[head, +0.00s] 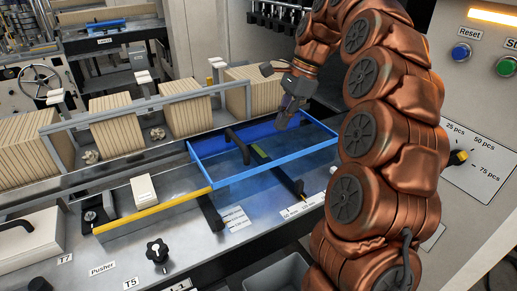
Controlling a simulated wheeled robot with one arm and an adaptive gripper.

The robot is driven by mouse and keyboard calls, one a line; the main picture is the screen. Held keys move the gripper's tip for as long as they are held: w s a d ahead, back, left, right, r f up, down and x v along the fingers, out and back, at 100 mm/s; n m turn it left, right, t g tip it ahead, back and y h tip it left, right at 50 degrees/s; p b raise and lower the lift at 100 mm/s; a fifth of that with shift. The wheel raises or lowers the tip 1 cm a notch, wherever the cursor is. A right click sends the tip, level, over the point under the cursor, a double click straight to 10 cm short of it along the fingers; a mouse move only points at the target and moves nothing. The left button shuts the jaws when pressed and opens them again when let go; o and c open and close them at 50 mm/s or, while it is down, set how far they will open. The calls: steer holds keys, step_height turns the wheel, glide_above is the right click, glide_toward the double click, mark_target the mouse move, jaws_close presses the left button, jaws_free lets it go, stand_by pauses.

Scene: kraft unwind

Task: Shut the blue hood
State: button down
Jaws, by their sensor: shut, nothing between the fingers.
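The blue hood (204,168) is a blue frame with a clear bluish panel, in the middle of the head view. Its near edge lies over the grey machine bed, and black bars show through or beside the panel. I cannot tell for certain how far it is tilted. My gripper (281,124) is shut and empty, pointing down by the hood's far right part. From this view I cannot tell whether the fingertips touch the frame. My copper-coloured arm hides the area to the right of the hood.
Stacks of kraft packs (188,117) stand behind a grey rail. A black star knob (157,251) and a grey bin (277,274) are in front. A control panel (478,125) with blue and green buttons stands right.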

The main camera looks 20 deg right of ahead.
steer(key=d+m, duration=0.1)
steer(key=d, duration=0.1)
steer(key=b, duration=0.7)
glide_toward(253, 162)
steer(key=f, duration=0.1)
steer(key=d+f, duration=0.1)
steer(key=f, duration=0.1)
steer(key=d+f, duration=0.1)
steer(key=shift+s+d+f, duration=0.2)
steer(key=shift+d+f, duration=0.05)
steer(key=shift+p, duration=0.3)
steer(key=shift+p+x, duration=0.3)
steer(key=shift+x, duration=0.55)
steer(key=shift+a+r+p, duration=0.15)
steer(key=shift+a+p, duration=0.35)
steer(key=shift+a, duration=0.65)
steer(key=shift+w+a+p, duration=0.15)
steer(key=shift+a+p, duration=0.2)
steer(key=shift+a, duration=0.55)
steer(key=shift+a+f, duration=0.1)
steer(key=shift+f, duration=0.1)
